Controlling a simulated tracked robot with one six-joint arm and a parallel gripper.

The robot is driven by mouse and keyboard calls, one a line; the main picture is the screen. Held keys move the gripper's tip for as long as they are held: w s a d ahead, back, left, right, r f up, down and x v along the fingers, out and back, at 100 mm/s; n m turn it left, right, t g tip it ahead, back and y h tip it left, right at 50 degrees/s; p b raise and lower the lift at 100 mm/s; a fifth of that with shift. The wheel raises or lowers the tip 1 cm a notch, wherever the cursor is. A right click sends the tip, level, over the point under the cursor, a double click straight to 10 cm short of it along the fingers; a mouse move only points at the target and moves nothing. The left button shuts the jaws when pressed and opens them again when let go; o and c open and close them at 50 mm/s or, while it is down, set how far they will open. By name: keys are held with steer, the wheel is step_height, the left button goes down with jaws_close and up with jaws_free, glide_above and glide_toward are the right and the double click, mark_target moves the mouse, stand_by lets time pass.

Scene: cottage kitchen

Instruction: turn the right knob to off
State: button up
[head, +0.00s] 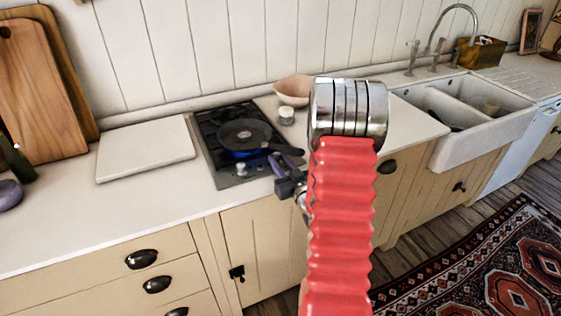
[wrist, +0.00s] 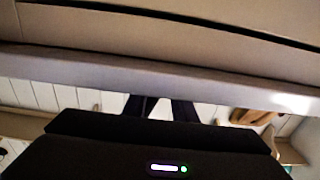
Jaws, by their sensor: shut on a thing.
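The black hob (head: 207,135) is set in the worktop, with a dark frying pan (head: 243,132) on it. Blue shows under the pan's front edge. A silver knob (head: 241,170) is visible on the hob's front strip. My gripper (head: 277,161) is at the front right corner of the hob, with its purple-tinted fingers shut at the place of the right knob. The knob between the fingers is hidden, so its angle cannot be told.
The pan's handle (head: 284,149) points right, close above my gripper. A small pot (head: 286,115) and a pinkish bowl (head: 293,91) stand right of the hob. A white board (head: 146,149) lies to its left. The worktop front is clear.

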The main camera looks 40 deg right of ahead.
steer(key=shift+s+d, duration=0.1)
steer(key=shift+d, duration=0.2)
steer(key=shift+c, duration=0.3)
steer(key=shift+a, duration=0.2)
steer(key=shift+h, duration=0.3)
steer(key=shift+a+m+g+h, duration=0.2)
steer(key=shift+m+g+h, duration=0.2)
steer(key=shift+m+h, duration=0.2)
steer(key=shift+w+a+m+g+h, duration=0.25)
steer(key=shift+m+g+h, duration=0.15)
steer(key=shift+m+h, duration=0.3)
steer(key=shift+w+a+m+g+h, duration=0.2)
steer(key=shift+m+g+h, duration=0.65)
steer(key=shift+h, duration=0.35)
steer(key=shift+w+a+m+g+h, duration=0.15)
steer(key=shift+m+g+h, duration=0.65)
steer(key=shift+h, duration=0.4)
steer(key=shift+m+g+h, duration=0.6)
steer(key=shift+m+g, duration=0.05)
steer(key=shift+g, duration=0.1)
